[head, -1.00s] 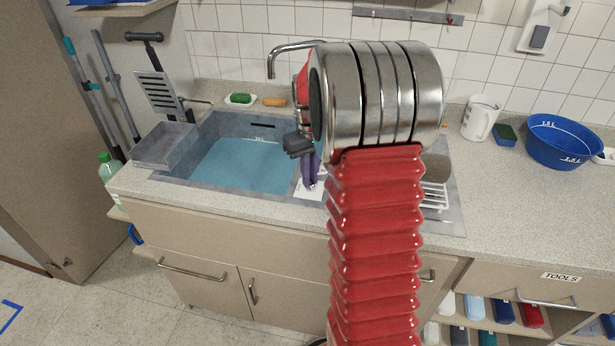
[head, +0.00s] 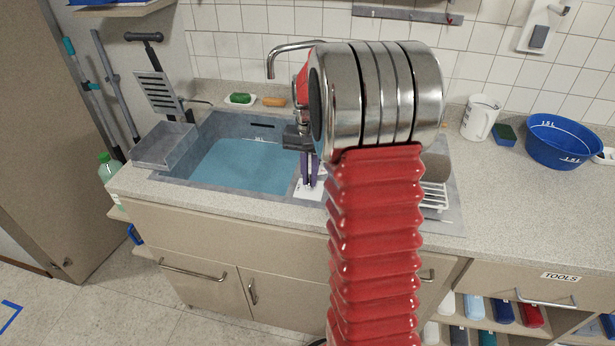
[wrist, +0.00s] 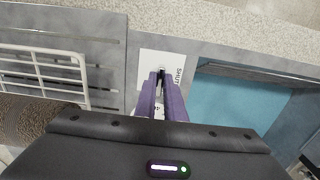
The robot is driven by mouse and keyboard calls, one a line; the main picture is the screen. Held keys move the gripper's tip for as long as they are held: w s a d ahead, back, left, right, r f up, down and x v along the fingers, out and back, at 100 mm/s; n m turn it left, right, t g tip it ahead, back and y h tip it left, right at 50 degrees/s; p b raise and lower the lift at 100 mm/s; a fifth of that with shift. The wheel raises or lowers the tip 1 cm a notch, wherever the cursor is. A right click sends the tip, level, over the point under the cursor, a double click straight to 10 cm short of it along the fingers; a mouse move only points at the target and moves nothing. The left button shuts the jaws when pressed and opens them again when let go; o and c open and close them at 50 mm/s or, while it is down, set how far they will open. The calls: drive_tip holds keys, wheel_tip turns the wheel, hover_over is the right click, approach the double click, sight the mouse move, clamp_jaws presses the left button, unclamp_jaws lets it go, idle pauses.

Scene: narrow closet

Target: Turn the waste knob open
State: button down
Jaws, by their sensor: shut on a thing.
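My gripper (wrist: 160,80) points down over a white label plate (wrist: 148,62) on the sink's deck, between the basin and the drainer. Its purple fingers are closed on the waste knob (wrist: 161,71), of which only a small dark bit shows between the fingertips. The word SHUT is readable on the plate to the right of the fingers; other lettering is partly covered. In the head view my gripper (head: 309,170) stands at the right edge of the basin (head: 235,165), partly behind my red arm, and the knob is hidden there. The basin holds blue water.
A white dish rack (wrist: 45,68) lies on the drainer beside the plate. A grey caddy (head: 165,146) stands at the basin's left, with the tap (head: 290,47) behind. A white jug (head: 481,118) and blue bowl (head: 562,142) stand on the right counter.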

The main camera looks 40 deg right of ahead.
drive_tip(key=shift+s+a+f, duration=0.1)
drive_tip(key=shift+s+f, duration=0.1)
drive_tip(key=c, duration=2.1)
unclamp_jaws()
drive_tip(key=shift+o, duration=1.3)
drive_tip(key=shift+w+r, duration=0.1)
drive_tip(key=shift+r, duration=0.1)
wheel_tip(320, 180, up, 14)
drive_tip(key=shift+f, duration=0.2)
drive_tip(key=shift+w, duration=0.15)
